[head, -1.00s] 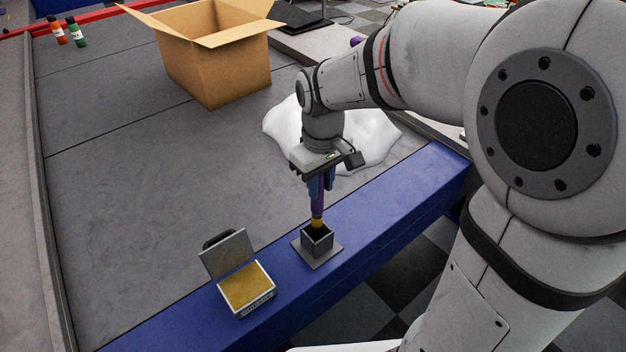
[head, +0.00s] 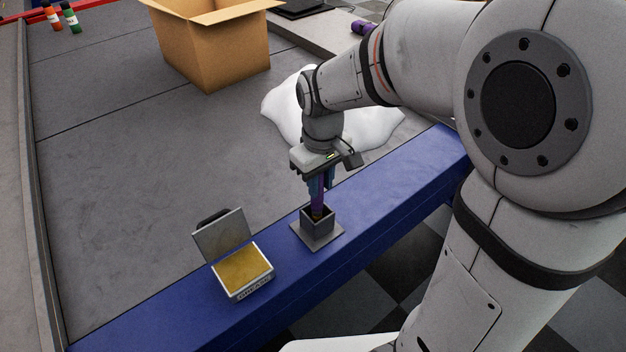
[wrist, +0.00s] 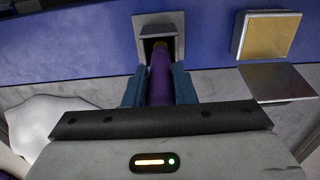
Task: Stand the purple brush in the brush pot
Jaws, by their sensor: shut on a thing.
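The purple brush (head: 318,197) is upright in my gripper (head: 317,187), which is shut on it. In the head view its lower end is inside the grey square brush pot (head: 318,223), and the pot's walls hide the tip. The pot stands on a flat square base on the blue beam. In the wrist view the brush (wrist: 161,80) runs between the two blue fingers (wrist: 160,88) towards the pot (wrist: 159,31). I cannot tell whether the tip touches the pot's floor.
An open tin with a yellow filling (head: 243,271) stands on the blue beam (head: 385,187), left of the pot. A white mound (head: 285,110) lies behind my gripper. An open cardboard box (head: 215,50) and two small bottles (head: 60,17) are further back. The grey floor at left is clear.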

